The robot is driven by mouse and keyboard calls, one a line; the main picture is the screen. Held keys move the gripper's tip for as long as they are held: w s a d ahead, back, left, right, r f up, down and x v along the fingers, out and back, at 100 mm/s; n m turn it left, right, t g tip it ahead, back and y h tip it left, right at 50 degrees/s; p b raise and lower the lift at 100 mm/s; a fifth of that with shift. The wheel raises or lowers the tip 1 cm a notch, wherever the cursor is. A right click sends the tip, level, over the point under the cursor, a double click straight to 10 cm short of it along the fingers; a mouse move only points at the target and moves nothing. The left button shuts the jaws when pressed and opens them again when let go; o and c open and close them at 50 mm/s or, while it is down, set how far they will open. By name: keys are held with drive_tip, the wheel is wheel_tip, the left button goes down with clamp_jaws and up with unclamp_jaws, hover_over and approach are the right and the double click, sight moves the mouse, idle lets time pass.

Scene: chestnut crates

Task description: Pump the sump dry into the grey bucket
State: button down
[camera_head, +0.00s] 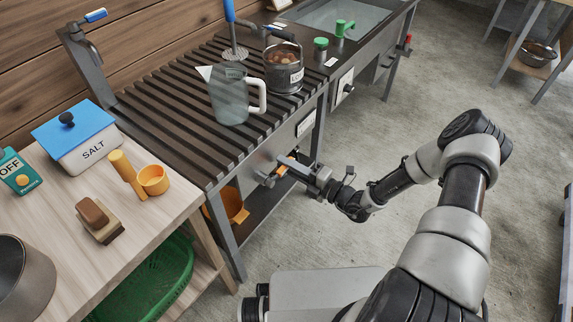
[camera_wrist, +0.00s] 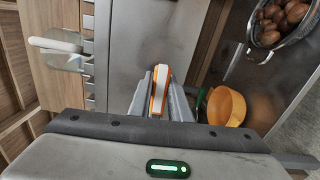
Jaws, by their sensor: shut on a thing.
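My gripper (camera_head: 297,169) is at the front edge of the dark slatted bench. It is shut on an orange-and-white handle (camera_wrist: 160,88), which stands between the fingers in the wrist view. In the head view the handle's orange part (camera_head: 283,164) shows beside a metal fitting (camera_head: 266,179) on the bench front. Whether this is the pump's handle I cannot tell. A glass-topped basin (camera_head: 345,14) is set in the far end of the bench; I cannot tell whether it is the sump. I cannot make out the grey bucket for certain.
An orange vessel (camera_head: 237,207) is under the bench, also in the wrist view (camera_wrist: 226,107). A salt box (camera_head: 90,150) and orange scoop (camera_head: 151,181) stand at left.

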drive_tip(key=shift+s, duration=0.1)
drive_tip(key=c, duration=1.6)
unclamp_jaws()
drive_tip(key=shift+c, duration=0.2)
drive_tip(key=p+v, duration=0.2)
drive_tip(key=v, duration=1.5)
drive_tip(key=shift+s+d, duration=0.1)
drive_tip(key=shift+d, duration=0.05)
